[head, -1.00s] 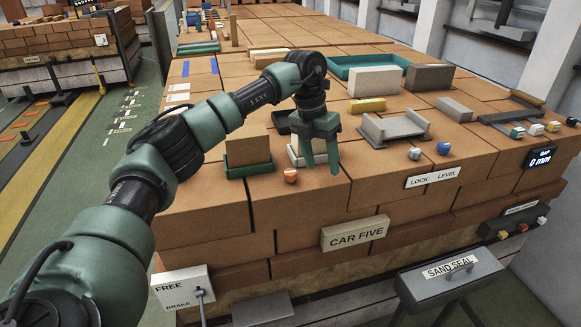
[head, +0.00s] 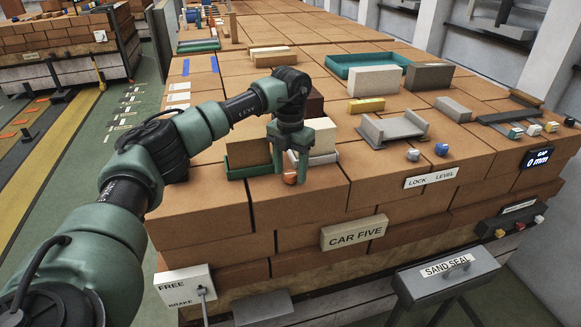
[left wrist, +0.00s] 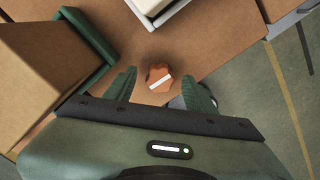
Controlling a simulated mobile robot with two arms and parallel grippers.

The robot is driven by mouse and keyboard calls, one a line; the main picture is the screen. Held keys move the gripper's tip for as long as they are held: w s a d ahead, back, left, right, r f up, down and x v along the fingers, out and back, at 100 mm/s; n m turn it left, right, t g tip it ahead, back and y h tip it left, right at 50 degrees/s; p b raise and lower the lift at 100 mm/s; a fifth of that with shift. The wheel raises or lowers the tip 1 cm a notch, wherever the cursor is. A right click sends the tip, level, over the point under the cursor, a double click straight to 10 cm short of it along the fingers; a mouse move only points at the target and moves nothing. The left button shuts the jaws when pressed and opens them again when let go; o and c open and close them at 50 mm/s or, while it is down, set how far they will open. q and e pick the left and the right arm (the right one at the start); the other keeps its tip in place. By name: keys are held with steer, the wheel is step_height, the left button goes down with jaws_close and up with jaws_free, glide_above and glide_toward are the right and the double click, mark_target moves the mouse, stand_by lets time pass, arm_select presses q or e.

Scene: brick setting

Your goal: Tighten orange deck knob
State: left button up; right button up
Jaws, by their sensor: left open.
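The orange deck knob (left wrist: 160,77) is a small scalloped knob with a white bar across its top, on the brick deck near its front edge. In the head view the knob (head: 290,178) is partly hidden by my left gripper (head: 290,175). In the left wrist view my left gripper (left wrist: 162,88) is open, with one finger to each side of the knob and a gap to both. I cannot tell whether the fingertips are down at the knob's height. My right gripper is not in view.
A brick in a green tray (head: 236,172) stands just left of the knob, with a white block (head: 322,138) behind. A grey cradle (head: 393,130), a grey knob (head: 413,155) and a blue knob (head: 441,149) are to the right. The front sign reads CAR FIVE (head: 354,233).

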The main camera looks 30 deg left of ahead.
arm_select(q)
jaws_close()
